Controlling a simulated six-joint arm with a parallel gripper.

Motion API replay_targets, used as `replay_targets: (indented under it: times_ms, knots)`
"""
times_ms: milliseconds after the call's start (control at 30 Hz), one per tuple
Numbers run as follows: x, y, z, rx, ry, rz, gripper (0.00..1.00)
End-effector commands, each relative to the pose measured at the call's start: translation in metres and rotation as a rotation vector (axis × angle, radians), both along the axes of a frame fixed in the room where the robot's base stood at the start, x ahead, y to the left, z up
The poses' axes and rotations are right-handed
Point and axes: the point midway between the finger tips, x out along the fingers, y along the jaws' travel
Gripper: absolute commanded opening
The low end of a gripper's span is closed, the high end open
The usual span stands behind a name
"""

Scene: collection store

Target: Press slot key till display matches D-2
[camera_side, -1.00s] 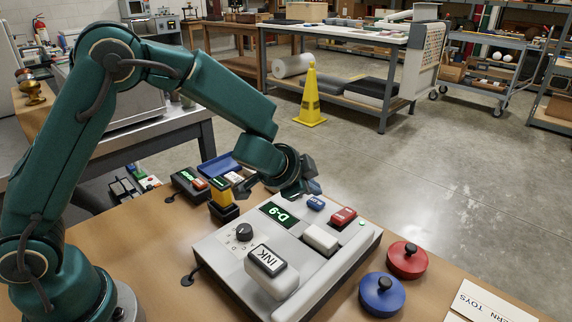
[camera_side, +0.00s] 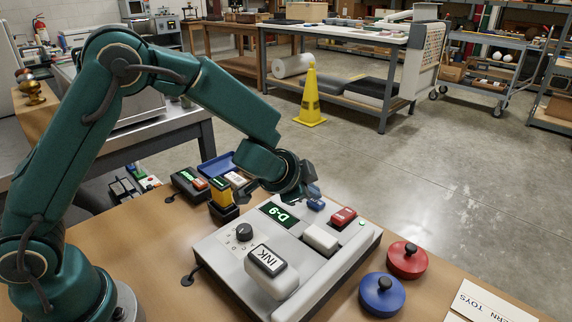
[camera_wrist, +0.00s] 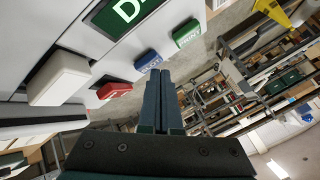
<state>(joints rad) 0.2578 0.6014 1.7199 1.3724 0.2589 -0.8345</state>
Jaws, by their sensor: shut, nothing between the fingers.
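The grey machine (camera_side: 218,248) stands on the wooden bench, and its lit display (camera_side: 279,215) reads D-9. In the wrist view the display (camera_wrist: 122,12) is cut off after the D. A small blue key (camera_side: 316,204) sits beside the display; its label is too small to read surely. It also shows in the wrist view (camera_wrist: 147,60), between a red key (camera_wrist: 115,90) and a green key (camera_wrist: 187,33). My gripper (camera_side: 314,191) is shut and empty, with its tips just above the blue key. I cannot tell whether they touch it.
A white block-shaped key (camera_side: 320,238), a dial (camera_side: 244,232) and a raised INK part (camera_side: 268,262) are on the machine. Blue (camera_side: 382,295) and red (camera_side: 407,259) knobbed discs lie to its right. A yellow-black stamp-like item (camera_side: 222,197) stands behind left.

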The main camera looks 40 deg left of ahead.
Motion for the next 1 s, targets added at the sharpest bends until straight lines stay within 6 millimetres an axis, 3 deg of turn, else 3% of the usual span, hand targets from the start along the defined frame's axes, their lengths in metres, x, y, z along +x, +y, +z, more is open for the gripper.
replay_targets:
  times_ms: [1000]
  knots:
    - [-0.0003,0.0004,-0.0073,0.001,0.002,0.001,0.0]
